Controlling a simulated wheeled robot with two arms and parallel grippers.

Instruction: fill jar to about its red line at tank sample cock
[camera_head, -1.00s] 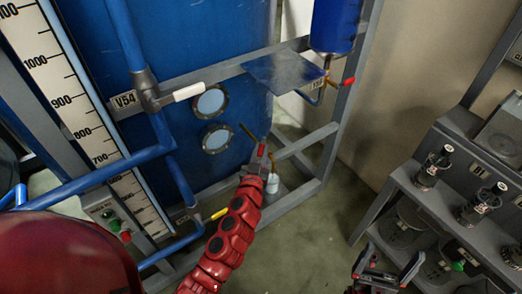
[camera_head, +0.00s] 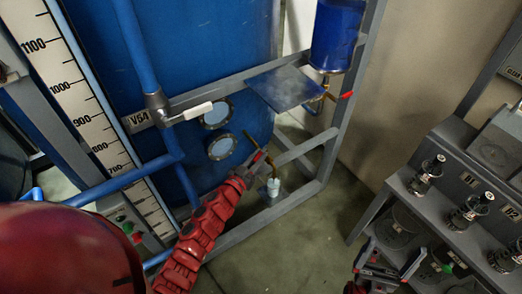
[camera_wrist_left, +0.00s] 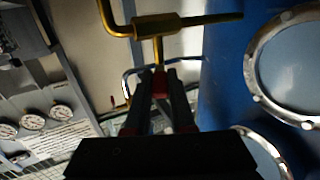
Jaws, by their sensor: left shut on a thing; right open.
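The jar (camera_head: 273,188) is a small pale vessel standing upright low by the tank frame, below the brass sample cock (camera_head: 275,162). Its red line and liquid level are too small to make out. My left gripper (camera_head: 259,157) is at the cock, just above and left of the jar. In the left wrist view the brass cock (camera_wrist_left: 157,25) has a bent pipe at left, a rod at right and a stem running down between my fingers (camera_wrist_left: 158,88). My left gripper is shut on this stem or handle. My right gripper (camera_head: 393,258) is open and empty at the lower right.
The blue tank (camera_head: 200,60) with two round sight glasses (camera_head: 221,146) stands behind the cock. A grey frame (camera_head: 322,155) and a flat plate (camera_head: 284,88) are close by. A rack with black-knobbed parts (camera_head: 470,212) stands at right. The floor between is clear.

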